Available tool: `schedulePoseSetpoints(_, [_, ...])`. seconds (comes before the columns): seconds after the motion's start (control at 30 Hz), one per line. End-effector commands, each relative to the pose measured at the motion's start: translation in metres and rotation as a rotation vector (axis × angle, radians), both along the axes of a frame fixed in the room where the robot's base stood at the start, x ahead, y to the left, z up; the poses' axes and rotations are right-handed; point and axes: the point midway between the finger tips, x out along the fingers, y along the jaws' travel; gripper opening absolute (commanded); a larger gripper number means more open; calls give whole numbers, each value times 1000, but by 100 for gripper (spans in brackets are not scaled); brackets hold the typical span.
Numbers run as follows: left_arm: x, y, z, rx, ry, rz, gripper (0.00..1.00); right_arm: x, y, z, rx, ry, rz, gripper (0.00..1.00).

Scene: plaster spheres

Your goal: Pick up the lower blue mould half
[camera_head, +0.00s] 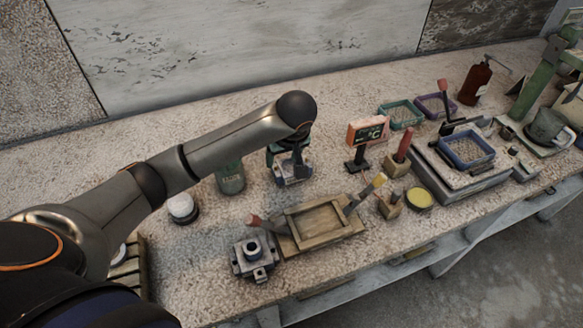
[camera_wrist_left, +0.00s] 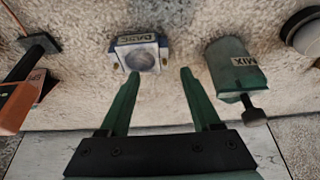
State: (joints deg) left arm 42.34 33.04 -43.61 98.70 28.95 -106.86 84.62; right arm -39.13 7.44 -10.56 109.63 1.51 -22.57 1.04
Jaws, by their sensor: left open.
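The blue-grey mould half (camera_head: 293,181) stands on the speckled worktop under my left gripper (camera_head: 289,160), which hides part of it in the head view. In the left wrist view the mould half (camera_wrist_left: 140,54) is a small squared block with a pale bluish rounded face, a lettered label and small side lugs. My left gripper (camera_wrist_left: 159,74) is open and empty, its two green fingers apart. The block lies just beyond the fingertips, more in line with the left finger than centred. I cannot tell whether one half or both are there. My right gripper does not show.
A green MIX bottle (camera_wrist_left: 235,70) stands close beside the gripper. A red-framed display (camera_head: 367,132) stands to the right. A wooden tray (camera_head: 318,246) and a grey metal block (camera_head: 253,259) lie nearer the front. The wall is behind.

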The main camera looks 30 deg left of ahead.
Motion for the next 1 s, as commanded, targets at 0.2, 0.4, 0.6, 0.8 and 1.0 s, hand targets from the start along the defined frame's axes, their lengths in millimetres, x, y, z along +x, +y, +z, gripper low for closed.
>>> schedulePoseSetpoints(0.2, [6,8,-23,1,-1,0,64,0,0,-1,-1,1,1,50])
schedulePoseSetpoints(0.4, [9,16,-42,3,1,1,64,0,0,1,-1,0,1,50])
schedulePoseSetpoints(0.6, [16,24,-68,0,0,0,64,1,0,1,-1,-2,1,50])
schedulePoseSetpoints(0.8, [18,25,-73,-1,-2,-3,64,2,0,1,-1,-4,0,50])
schedulePoseSetpoints(1.0, [18,25,-72,-1,-2,-3,54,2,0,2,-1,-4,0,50])
